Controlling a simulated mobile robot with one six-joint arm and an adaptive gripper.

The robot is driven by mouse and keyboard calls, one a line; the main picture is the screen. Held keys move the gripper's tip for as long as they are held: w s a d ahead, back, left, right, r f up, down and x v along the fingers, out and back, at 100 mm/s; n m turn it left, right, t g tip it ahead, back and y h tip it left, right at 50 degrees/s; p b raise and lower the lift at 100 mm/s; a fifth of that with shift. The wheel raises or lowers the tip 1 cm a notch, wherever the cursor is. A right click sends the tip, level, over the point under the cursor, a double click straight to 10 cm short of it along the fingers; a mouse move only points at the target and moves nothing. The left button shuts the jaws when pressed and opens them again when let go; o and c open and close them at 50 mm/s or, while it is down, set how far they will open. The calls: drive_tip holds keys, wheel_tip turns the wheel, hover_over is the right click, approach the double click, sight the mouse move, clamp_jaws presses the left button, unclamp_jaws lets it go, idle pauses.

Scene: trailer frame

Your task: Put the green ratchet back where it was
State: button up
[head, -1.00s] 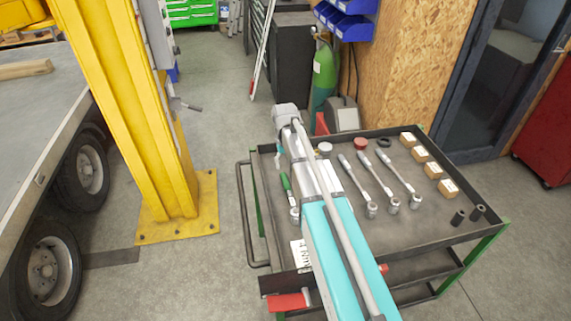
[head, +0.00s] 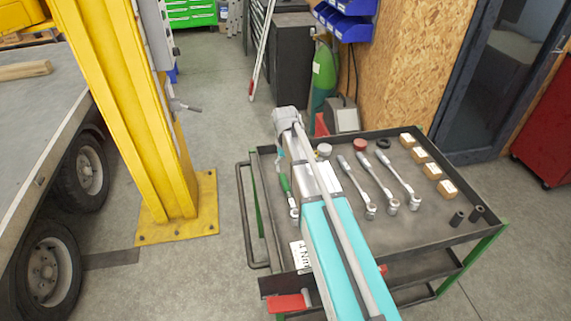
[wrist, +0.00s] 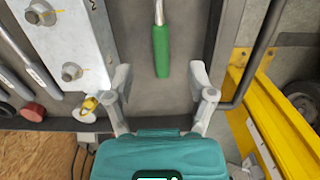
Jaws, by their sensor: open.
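The green ratchet lies on the top tray of the cart (head: 425,230), near its left edge. Its green handle (head: 285,183) and metal head (head: 294,212) show just left of my arm in the head view. In the wrist view the green handle (wrist: 161,52) points towards my gripper (wrist: 160,76). My gripper is open, with one finger on each side of the handle's line and clear gaps to both. Nothing is held.
A grey metal block with bolts (wrist: 70,40) stands close beside the left finger in the wrist view. Several grey-handled ratchets (head: 375,180), small boxes (head: 420,154) and two dark sockets (head: 457,218) lie farther right. A yellow post (head: 150,150) stands left of the cart.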

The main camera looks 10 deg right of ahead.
drive_tip(key=s+t, duration=0.1)
drive_tip(key=s, duration=1.7)
drive_tip(key=shift+s+a, duration=0.15)
drive_tip(key=shift+s, duration=0.2)
